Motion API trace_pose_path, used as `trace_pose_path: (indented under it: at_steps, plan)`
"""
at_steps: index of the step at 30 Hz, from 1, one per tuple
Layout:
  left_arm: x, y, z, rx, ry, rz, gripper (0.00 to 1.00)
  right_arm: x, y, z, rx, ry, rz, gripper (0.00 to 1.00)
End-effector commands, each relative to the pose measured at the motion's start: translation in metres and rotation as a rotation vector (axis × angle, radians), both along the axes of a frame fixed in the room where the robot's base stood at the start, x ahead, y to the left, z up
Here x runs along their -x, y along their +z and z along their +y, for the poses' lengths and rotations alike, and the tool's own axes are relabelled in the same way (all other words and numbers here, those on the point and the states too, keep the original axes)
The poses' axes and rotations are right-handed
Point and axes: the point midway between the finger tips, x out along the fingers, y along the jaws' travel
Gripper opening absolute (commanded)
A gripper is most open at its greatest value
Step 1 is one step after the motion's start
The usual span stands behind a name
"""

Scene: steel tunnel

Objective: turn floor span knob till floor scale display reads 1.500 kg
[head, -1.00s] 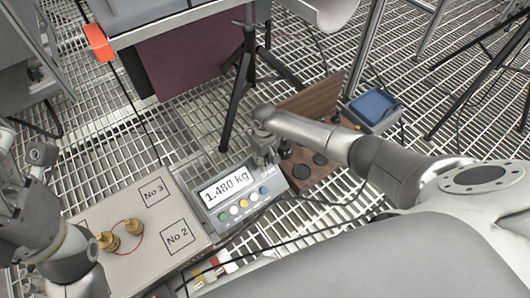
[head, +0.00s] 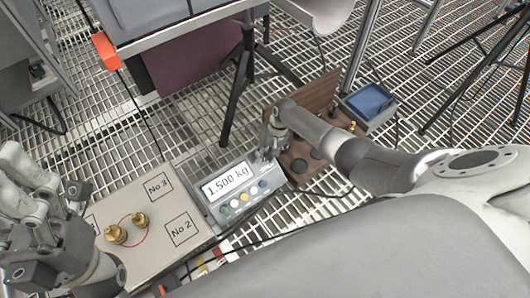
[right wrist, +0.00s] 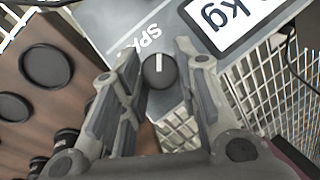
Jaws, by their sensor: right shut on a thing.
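The floor scale display (head: 230,181) reads 1.500 kg on a grey console with several coloured buttons. The floor span knob (right wrist: 160,71), round and black with a white line, sits beside the printed word SPAN in the right wrist view. My right gripper (right wrist: 157,62) has a finger on each side of the knob and is shut on it. In the head view my right gripper (head: 271,145) is at the console's far right corner and hides the knob. My left gripper (head: 47,190) is at the left edge, fingers apart and empty, near the scale platform.
The scale platform (head: 150,258) carries two brass weights (head: 115,234) and labels No 2 and No 3. A black stand (head: 240,90) rises behind the console.

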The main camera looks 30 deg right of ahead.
Motion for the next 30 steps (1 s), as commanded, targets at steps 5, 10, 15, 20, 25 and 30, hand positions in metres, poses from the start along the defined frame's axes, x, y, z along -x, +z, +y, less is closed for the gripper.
trace_pose_path:
  at_steps: [5, 10, 15, 20, 25, 30]
  plan:
    - [-0.0003, 0.0015, -0.0002, 0.000, 0.000, 0.001, 0.68, 0.0002, -0.0001, -0.0002, -0.030, -0.043, 0.004, 0.06]
    - [-0.0003, 0.0019, -0.0003, 0.000, -0.001, 0.001, 0.68, 0.0001, -0.0003, -0.0006, -0.040, -0.058, 0.005, 0.06]
    - [-0.0003, 0.0024, -0.0003, 0.000, -0.001, -0.001, 0.68, 0.0000, -0.0004, -0.0009, -0.041, -0.060, 0.005, 0.06]
    - [-0.0003, 0.0032, -0.0003, -0.001, 0.000, -0.004, 0.68, -0.0001, -0.0003, -0.0009, -0.041, -0.060, 0.005, 0.06]
    - [-0.0003, 0.0035, -0.0003, 0.000, 0.000, -0.005, 0.68, -0.0001, -0.0002, -0.0010, -0.041, -0.059, 0.005, 0.46]
    - [-0.0002, 0.0036, -0.0001, 0.000, 0.000, -0.005, 0.68, -0.0001, -0.0001, -0.0010, -0.041, -0.059, 0.005, 0.51]
